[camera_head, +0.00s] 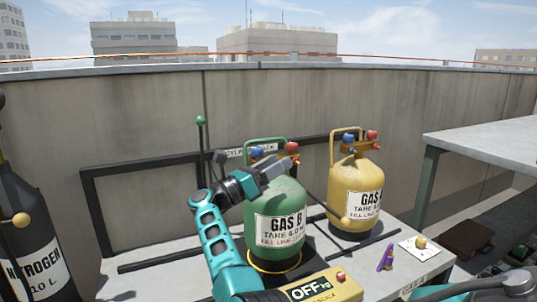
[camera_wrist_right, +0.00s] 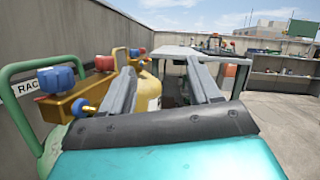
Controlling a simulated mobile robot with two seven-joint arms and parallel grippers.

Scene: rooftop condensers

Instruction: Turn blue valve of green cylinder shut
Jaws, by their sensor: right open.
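The green cylinder (camera_head: 285,196), labelled GAS B, stands upright on a scale. On its yellow manifold are a blue valve (camera_head: 257,152) and a red valve (camera_head: 292,147). In the right wrist view the blue valve (camera_wrist_right: 57,81) is at the left, outside the jaws; the red valve (camera_wrist_right: 105,63) is just left of the left finger. My right gripper (camera_head: 275,168) is in front of the cylinder's top, below the valves in the head view. Its jaws (camera_wrist_right: 160,68) are open, with nothing clearly held between them. My left gripper is not in view.
A yellow cylinder (camera_head: 355,197) with its own blue and red valves stands to the right. The scale display (camera_head: 320,288) reads OFF. A purple item (camera_head: 386,258) lies on the bench. A black nitrogen cylinder (camera_head: 27,235) is far left; a wall (camera_head: 130,125) is behind.

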